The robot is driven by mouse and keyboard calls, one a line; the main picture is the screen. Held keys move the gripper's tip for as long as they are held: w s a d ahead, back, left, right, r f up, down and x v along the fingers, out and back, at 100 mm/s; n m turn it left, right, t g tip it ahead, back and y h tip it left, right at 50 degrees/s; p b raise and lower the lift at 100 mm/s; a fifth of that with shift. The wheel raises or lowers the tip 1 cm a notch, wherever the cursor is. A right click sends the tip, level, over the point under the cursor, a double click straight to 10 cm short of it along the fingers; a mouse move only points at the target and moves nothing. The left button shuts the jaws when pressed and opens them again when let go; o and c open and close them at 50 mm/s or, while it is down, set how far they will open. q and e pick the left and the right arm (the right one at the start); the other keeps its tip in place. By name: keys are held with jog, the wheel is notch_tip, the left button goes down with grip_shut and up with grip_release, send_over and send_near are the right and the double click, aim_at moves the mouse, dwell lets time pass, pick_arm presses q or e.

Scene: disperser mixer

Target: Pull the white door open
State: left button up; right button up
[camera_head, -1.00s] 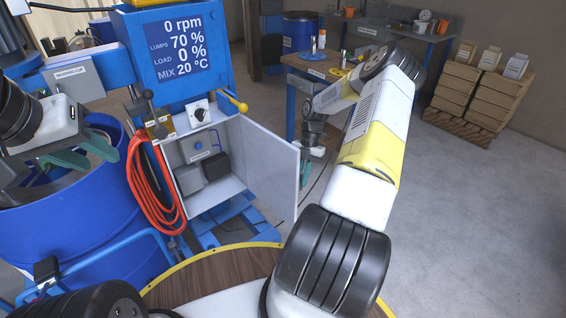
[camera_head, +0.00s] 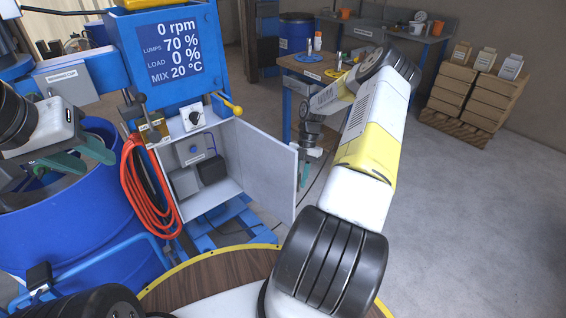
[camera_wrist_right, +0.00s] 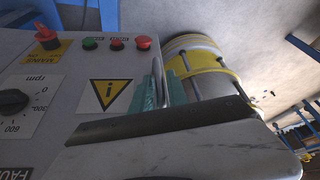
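The white door (camera_head: 264,166) hangs open in the head view. It stands out to the right from the white cabinet (camera_head: 222,203) under the display, and the inside shows. My right gripper (camera_head: 304,174) is at the door's free edge, partly hidden behind it. In the right wrist view the teal fingers (camera_wrist_right: 162,93) are close together around or beside a thin grey edge; I cannot tell if they grip it. My left gripper (camera_head: 75,158) is open and empty above the blue drum (camera_head: 75,225).
Orange hose (camera_head: 145,195) hangs at the cabinet's left side. Levers and a yellow-tipped handle (camera_head: 232,105) stick out above the cabinet. A table (camera_head: 325,70) stands behind my right arm. Floor at the right is clear up to stacked crates (camera_head: 470,98).

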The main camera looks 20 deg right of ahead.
jog(key=v, duration=0.7)
jog(key=shift+r, duration=0.35)
jog(key=shift+d, duration=0.1)
